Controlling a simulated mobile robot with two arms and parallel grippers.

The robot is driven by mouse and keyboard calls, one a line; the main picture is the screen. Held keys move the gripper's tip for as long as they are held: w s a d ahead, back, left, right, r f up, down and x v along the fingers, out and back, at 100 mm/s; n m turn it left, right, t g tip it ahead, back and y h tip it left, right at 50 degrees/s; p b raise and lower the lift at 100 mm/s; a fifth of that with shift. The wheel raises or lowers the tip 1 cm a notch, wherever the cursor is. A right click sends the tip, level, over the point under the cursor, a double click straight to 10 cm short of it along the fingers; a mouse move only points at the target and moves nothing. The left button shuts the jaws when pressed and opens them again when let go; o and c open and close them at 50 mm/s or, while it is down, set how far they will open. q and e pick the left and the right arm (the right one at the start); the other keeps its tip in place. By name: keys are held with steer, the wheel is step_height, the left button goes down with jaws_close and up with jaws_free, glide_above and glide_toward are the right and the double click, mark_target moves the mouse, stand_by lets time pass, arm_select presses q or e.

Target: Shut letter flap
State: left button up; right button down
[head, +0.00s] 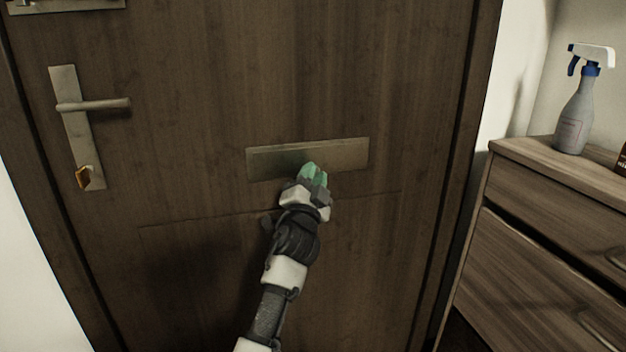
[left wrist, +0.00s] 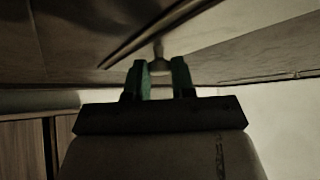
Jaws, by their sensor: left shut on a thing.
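The letter flap (head: 268,161) is a wide brushed-metal plate across the middle of the brown door (head: 200,90). My left gripper (head: 313,172), with green fingertips, is at the lower edge of the flap, a little right of its middle. It hides part of that edge. In the left wrist view, the two green fingers (left wrist: 160,78) stand on either side of a small pale piece (left wrist: 160,65) at the flap, and they are shut on it. I cannot tell exactly how far the flap stands out from the door. My right gripper is not in view.
A door handle (head: 95,104) on a metal plate is at the left, with an orange-brown key-like piece (head: 83,177) below it. A wooden drawer cabinet (head: 545,225) stands at the right, with a spray bottle (head: 576,118) on top. The door around the flap is clear.

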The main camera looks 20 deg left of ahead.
arm_select(q)
steer(key=shift+f, duration=0.1)
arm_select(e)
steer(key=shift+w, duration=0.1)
arm_select(q)
steer(key=o, duration=0.9)
steer(key=v, duration=1)
steer(key=shift+s+f+p, duration=0.1)
steer(key=shift+s+p, duration=0.25)
steer(key=shift+s, duration=0.05)
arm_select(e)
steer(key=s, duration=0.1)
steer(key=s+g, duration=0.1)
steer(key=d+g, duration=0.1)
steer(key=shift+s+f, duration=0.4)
